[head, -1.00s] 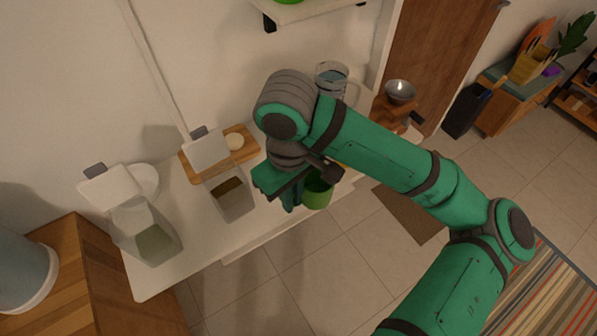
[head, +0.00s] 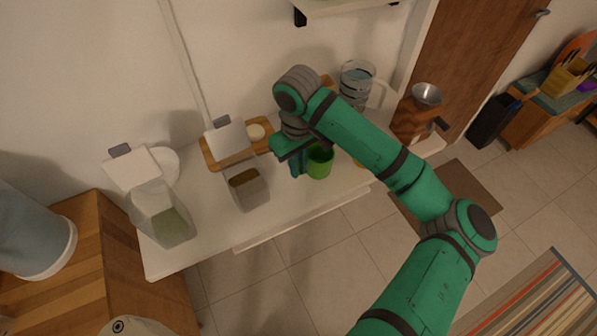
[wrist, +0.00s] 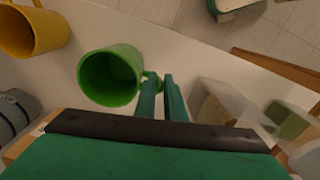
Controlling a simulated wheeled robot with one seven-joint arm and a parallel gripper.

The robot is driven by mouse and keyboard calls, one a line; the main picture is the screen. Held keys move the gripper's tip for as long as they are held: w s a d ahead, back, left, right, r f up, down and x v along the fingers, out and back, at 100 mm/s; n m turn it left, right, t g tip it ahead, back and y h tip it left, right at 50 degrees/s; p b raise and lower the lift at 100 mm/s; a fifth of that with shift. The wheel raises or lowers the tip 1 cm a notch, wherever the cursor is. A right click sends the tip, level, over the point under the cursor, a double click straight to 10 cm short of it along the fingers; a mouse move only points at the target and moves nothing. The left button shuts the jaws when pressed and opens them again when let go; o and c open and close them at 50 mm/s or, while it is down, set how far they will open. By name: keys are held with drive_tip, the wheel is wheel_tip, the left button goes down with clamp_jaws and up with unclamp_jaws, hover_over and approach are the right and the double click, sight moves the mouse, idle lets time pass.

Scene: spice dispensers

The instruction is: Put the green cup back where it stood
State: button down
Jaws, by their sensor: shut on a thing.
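The green cup (head: 320,164) is at the front part of the white counter in the head view, just right of my gripper (head: 297,165). In the wrist view the green cup (wrist: 109,77) shows its open mouth, and its handle is between the two fingers of my gripper (wrist: 162,85). My gripper is shut on that handle. The cup looks close to upright and is over the counter top. I cannot tell whether its base touches the surface.
Two clear dispensers, one with brown contents (head: 247,188) and one with green (head: 170,226), stand to the left. A yellow cup (wrist: 33,30) is near the green cup. A glass pitcher (head: 356,82) stands behind. The counter's front edge is close.

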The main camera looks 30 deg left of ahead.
drive_tip(key=shift+a+f, duration=0.2)
drive_tip(key=shift+f, duration=1.65)
drive_tip(key=shift+w+f, duration=0.1)
drive_tip(key=shift+f, duration=0.05)
drive_tip(key=c, duration=1.8)
unclamp_jaws()
drive_tip(key=shift+c, duration=0.2)
drive_tip(key=shift+w, duration=0.1)
drive_tip(key=shift+d, duration=0.1)
drive_tip(key=shift+d+r, duration=0.1)
drive_tip(key=shift+r, duration=0.25)
drive_tip(key=r, duration=1.1)
drive_tip(key=shift+a+r, duration=0.2)
drive_tip(key=shift+r, duration=0.15)
